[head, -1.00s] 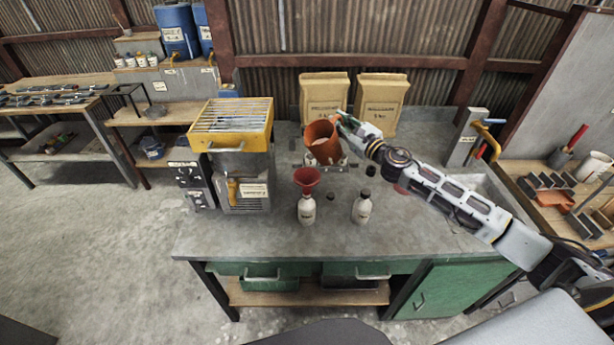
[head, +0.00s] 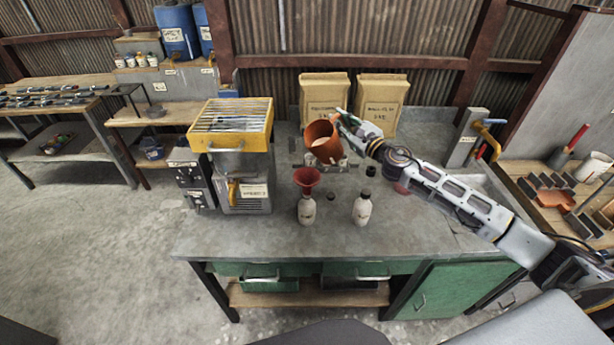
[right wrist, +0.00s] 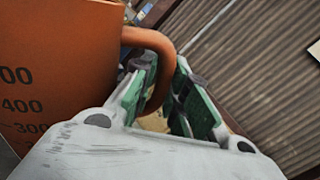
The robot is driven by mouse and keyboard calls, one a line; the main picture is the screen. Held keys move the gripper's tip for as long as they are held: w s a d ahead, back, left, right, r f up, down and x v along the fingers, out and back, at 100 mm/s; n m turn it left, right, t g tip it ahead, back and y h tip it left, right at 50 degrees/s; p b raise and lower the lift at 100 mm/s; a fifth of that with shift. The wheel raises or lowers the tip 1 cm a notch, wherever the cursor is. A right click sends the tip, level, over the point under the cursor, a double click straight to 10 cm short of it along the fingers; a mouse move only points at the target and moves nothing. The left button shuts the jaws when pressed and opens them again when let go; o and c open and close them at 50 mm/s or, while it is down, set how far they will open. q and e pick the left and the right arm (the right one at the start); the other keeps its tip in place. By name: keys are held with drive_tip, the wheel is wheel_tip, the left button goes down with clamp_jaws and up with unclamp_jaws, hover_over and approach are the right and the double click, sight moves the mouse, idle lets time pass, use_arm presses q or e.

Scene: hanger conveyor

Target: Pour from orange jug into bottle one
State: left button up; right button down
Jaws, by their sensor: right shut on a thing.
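The orange jug (head: 321,143) is held in the air above the bench, slightly tilted to the left, with pale contents showing at its mouth. My right gripper (head: 344,122) is shut on its handle. In the right wrist view the green finger pads (right wrist: 160,95) sit around the orange handle (right wrist: 150,40), beside the jug's graduated wall (right wrist: 50,70). A white bottle (head: 306,210) with a red funnel (head: 306,178) in its neck stands upright in front of the jug. A second white bottle (head: 361,208) stands to its right. I cannot read which bottle is one. My left gripper is not in view.
A yellow-topped machine (head: 232,140) stands left of the bottles. Two brown paper sacks (head: 323,95) (head: 382,100) stand behind the jug. Small dark caps (head: 331,196) lie near the bottles. The bench front (head: 300,243) is clear.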

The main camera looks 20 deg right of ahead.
sight(334, 117)
drive_tip(key=shift+a+r+n, duration=0.1)
drive_tip(key=shift+r+n, duration=0.35)
drive_tip(key=shift+n, duration=0.05)
idle(0.6)
drive_tip(key=shift+s+a+r+n+y+b, duration=0.2)
drive_tip(key=shift+r+n+b, duration=0.15)
drive_tip(key=shift+n, duration=0.35)
drive_tip(key=shift+s+a+r+n+y+b, duration=0.1)
drive_tip(key=shift+a+r+n+y+b, duration=0.15)
drive_tip(key=shift+n, duration=0.45)
idle(1.3)
drive_tip(key=shift+s+a+r+n+y+b, duration=0.2)
drive_tip(key=shift+a+n+y+b, duration=0.15)
drive_tip(key=shift+n, duration=0.65)
idle(1.1)
drive_tip(key=shift+s+a+n, duration=0.3)
drive_tip(key=shift+a+n, duration=0.25)
drive_tip(key=shift+n, duration=0.55)
idle(1.0)
